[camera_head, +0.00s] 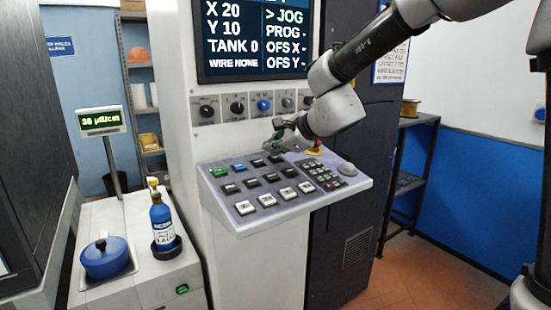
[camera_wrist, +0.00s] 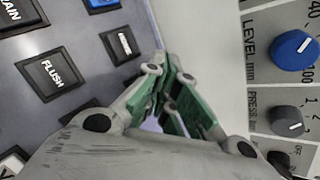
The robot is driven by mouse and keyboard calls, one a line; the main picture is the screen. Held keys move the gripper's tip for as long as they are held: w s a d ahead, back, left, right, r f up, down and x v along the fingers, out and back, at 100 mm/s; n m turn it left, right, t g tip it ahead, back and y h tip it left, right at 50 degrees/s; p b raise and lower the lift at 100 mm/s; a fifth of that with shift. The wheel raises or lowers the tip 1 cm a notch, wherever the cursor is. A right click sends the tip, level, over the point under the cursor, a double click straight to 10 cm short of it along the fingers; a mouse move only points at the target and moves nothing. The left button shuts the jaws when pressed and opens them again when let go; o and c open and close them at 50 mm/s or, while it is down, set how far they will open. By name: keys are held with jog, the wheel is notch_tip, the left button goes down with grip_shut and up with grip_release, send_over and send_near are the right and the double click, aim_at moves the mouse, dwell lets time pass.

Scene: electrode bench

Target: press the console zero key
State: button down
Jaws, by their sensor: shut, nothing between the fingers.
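The console key panel (camera_head: 228,215) slopes out below the console screen (camera_head: 250,38). It carries green, blue, black and white keys, and a small keypad (camera_head: 322,172) on its right. The key labels are too small to read in the head view, so I cannot tell which is the zero key. My gripper (camera_head: 278,141) is over the back of the panel, below the row of knobs. In the wrist view my gripper (camera_wrist: 163,68) is shut and empty, its green-sided fingers converging beside a black key (camera_wrist: 123,44) with an unclear label. A FLUSH key (camera_wrist: 52,74) lies to its left.
The screen reads X 20, Y 10, TANK 0, WIRE NONE, with JOG marked. A blue knob (camera_wrist: 294,50) and a grey knob (camera_wrist: 288,120) stick out close to my gripper. A red-and-yellow button (camera_head: 314,151) and a grey dome (camera_head: 347,169) stand on the panel.

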jog(key=shift+f, duration=0.4)
jog(key=shift+r, duration=0.15)
dwell(0.4)
jog(key=shift+s+r, duration=0.1)
jog(key=shift+r, duration=0.55)
jog(key=shift+r, duration=0.1)
jog(key=r, duration=0.4)
jog(key=shift+s+d+r, duration=0.3)
jog(key=shift+s+r, duration=0.05)
jog(key=shift+s, duration=0.05)
dwell(0.3)
